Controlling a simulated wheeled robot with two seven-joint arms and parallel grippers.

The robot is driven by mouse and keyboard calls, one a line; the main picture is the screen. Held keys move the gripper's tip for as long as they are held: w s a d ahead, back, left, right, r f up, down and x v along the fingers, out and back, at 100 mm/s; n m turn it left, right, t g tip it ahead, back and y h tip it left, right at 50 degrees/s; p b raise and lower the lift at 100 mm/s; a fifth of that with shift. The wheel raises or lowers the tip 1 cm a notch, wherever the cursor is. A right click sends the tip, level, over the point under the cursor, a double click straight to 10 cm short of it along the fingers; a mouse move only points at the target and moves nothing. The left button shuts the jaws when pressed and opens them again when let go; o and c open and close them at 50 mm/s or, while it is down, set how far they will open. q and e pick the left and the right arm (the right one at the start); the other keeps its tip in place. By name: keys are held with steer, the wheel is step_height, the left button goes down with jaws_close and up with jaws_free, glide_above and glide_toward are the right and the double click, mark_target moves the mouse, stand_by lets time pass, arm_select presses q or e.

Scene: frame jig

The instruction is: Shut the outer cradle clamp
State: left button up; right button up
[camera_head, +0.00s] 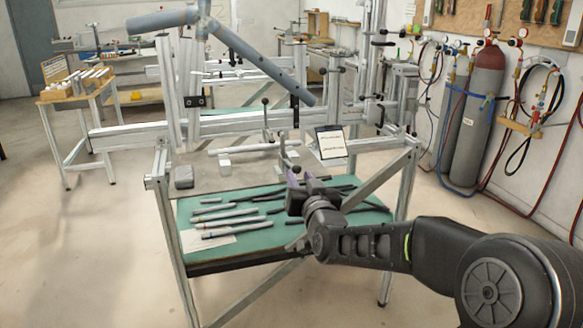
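A grey-blue frame tube (260,62) slants down to the right above the jig beam (235,127). A slim upright lever with a black knob (265,101) stands in front of the beam; I cannot tell for sure whether it belongs to the outer cradle clamp. A small metal clamp-like part (284,150) hangs just right of it, and its state is unclear. My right gripper (301,176) is just below that part, pointing up and away, with its two purplish fingertips apart. I see nothing between them. My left gripper is out of view.
Below is a green mat (260,240) with several tubes and dark rods. A small sign (331,142) stands close right of the gripper. A diagonal strut (380,178) crosses behind my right arm. Gas cylinders (478,115) stand at the right wall.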

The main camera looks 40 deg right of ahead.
mark_target(293, 165)
steer(key=x, duration=0.7)
steer(key=shift+p, duration=0.4)
steer(key=shift+c, duration=0.3)
jaws_close()
stand_by(0.6)
